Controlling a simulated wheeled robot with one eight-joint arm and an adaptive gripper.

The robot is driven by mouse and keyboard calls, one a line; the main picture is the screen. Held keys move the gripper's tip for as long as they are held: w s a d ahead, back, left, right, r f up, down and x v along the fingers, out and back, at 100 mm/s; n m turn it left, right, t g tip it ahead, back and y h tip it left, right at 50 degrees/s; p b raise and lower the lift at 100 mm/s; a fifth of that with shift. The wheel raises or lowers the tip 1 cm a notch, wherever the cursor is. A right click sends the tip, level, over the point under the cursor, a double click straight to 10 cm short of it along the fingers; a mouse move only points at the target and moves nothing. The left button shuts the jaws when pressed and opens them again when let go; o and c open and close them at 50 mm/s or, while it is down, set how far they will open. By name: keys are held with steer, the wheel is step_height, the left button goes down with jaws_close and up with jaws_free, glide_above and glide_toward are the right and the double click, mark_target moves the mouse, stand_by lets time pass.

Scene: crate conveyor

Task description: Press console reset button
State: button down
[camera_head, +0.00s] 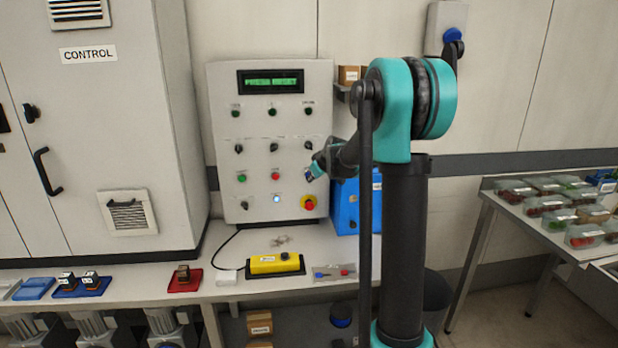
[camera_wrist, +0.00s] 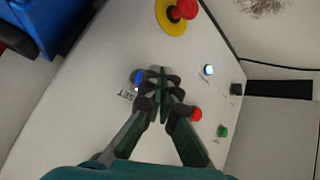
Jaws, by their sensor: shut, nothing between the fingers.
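The console (camera_head: 225,125) is an upright light grey panel with a green display. The reset button (camera_wrist: 137,76) is blue, with a partly covered label ending in "SET" beside it in the wrist view. My gripper (camera_wrist: 163,82) is shut and empty, its fingertips pointing at the panel between the blue button and a red button (camera_wrist: 195,113), closer to the blue one. In the head view my gripper (camera_head: 314,172) is at the panel's right side and largely hides the reset button. Whether the fingertips touch the panel cannot be told.
A red emergency stop on a yellow base (camera_head: 309,202) sits just below the gripper. A lit button (camera_head: 277,199) and a green button (camera_head: 241,179) are to the left. A blue box (camera_head: 346,207) stands right of the console. A yellow pendant (camera_head: 275,264) lies on the bench.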

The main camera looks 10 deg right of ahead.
steer(key=shift+w, duration=0.3)
steer(key=shift+w, duration=0.45)
stand_by(0.7)
steer(key=shift+s, duration=0.85)
steer(key=shift+s, duration=2.5)
steer(key=shift+s, duration=0.1)
steer(key=s+d+f+m+g+h, duration=0.1)
steer(key=s+f, duration=0.4)
steer(key=s, duration=0.8)
steer(key=s+d+f+m+g+h, duration=0.1)
steer(key=s+f+m, duration=0.3)
steer(key=s, duration=0.9)
steer(key=s+d+f+m+g+h, duration=0.1)
steer(key=s+f, duration=0.5)
steer(key=s, duration=0.7)
steer(key=shift+s+d+f+m+g, duration=0.2)
steer(key=shift+d+m+g, duration=0.2)
steer(key=shift+m+g, duration=0.45)
